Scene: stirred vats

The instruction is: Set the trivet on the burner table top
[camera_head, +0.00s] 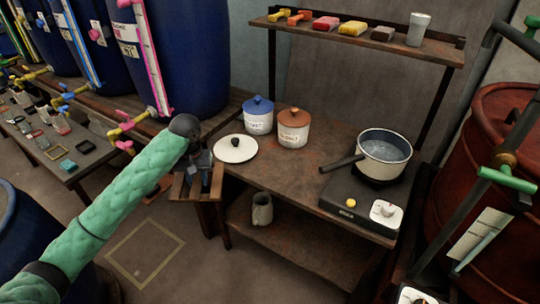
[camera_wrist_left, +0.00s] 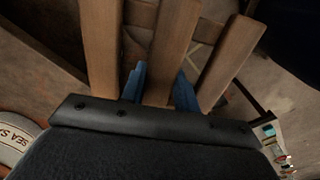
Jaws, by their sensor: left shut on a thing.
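The trivet (camera_head: 184,188) is a slatted wooden piece. My left gripper (camera_head: 206,176) is shut on it at the left end of the burner table top (camera_head: 290,172). In the left wrist view the blue fingertips (camera_wrist_left: 160,88) sit on either side of the trivet's middle slat (camera_wrist_left: 172,45). In the head view the trivet is by the table's left edge; whether it touches the table I cannot tell. My right gripper is not in view.
A pot (camera_head: 385,155) sits on the burner (camera_head: 362,200) at right. The front middle of the top is bare.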

